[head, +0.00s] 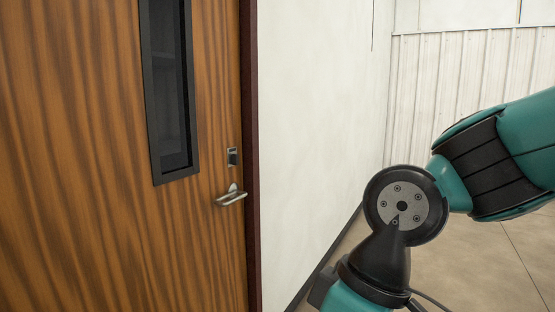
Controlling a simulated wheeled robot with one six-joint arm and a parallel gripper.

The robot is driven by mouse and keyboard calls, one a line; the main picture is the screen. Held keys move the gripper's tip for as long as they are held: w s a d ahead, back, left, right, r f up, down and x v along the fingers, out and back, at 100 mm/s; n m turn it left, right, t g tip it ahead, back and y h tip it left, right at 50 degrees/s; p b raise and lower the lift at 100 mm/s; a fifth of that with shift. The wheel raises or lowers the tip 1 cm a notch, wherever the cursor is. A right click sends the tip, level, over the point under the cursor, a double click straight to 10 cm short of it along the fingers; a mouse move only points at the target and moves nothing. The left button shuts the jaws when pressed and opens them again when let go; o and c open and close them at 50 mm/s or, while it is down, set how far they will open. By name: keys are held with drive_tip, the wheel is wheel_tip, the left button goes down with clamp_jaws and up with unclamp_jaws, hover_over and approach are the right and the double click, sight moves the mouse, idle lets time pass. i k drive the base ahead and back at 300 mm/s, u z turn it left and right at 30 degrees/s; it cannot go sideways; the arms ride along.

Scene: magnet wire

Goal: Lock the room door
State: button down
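The room door (95,200) is a brown wood-grain door that fills the left of the head view. It appears closed against its dark red-brown frame (250,150). A silver lever handle (231,196) sits near its right edge. Just above the handle is a small dark and silver lock plate (232,157); its lock state is too small to tell. My arm, teal and black, is at the right, apart from the door. My gripper is out of view below the picture.
A tall narrow window (168,90) with a black frame is set in the door. A plain white wall (315,130) runs right of the door frame, with a dark baseboard. Bare beige floor (470,265) shows at the lower right, behind my arm.

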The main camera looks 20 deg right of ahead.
sight(235, 157)
drive_tip(key=z, duration=0.5)
drive_tip(key=i, duration=0.95)
drive_tip(key=u, duration=0.1)
